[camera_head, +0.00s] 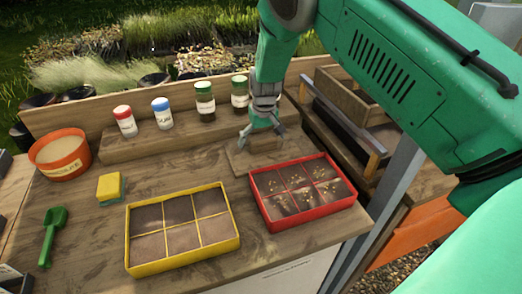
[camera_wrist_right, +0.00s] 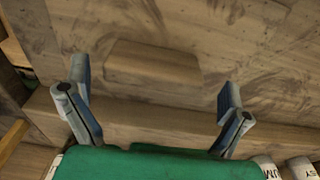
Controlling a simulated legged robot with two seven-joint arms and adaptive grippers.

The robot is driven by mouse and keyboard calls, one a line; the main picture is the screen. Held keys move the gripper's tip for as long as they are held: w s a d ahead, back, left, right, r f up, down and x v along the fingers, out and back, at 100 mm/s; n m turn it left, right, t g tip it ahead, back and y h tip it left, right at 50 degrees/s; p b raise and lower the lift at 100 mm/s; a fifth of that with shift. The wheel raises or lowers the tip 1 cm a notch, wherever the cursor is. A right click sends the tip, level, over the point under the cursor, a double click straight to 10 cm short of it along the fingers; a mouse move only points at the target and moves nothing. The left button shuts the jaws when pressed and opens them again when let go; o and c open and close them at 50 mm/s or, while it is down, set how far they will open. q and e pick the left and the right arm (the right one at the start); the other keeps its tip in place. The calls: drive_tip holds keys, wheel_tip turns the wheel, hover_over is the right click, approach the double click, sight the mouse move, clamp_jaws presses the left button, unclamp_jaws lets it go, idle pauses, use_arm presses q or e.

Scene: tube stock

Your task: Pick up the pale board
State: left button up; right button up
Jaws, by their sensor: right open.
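The pale board (camera_head: 240,160) lies flat on the bench behind the red tray, with a raised wooden block (camera_head: 265,144) on top. My right gripper (camera_head: 262,128) is open and empty, pointing down just above this block. In the right wrist view, the block (camera_wrist_right: 152,66) shows between and beyond the two spread fingers of my right gripper (camera_wrist_right: 154,88), and neither finger clearly touches it. The arm hides part of the board's far side in the head view. My left gripper is not in view.
The red tray (camera_head: 311,217) stands close in front of the board, the yellow tray (camera_head: 236,250) to its left. Several lidded jars (camera_head: 205,106) stand on the raised shelf (camera_head: 180,141) behind. A sponge (camera_head: 109,186), green scoop (camera_head: 50,240) and orange pot (camera_head: 70,163) are at left.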

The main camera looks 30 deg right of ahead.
drive_tip(key=shift+d, duration=0.4)
drive_tip(key=c, duration=1.2)
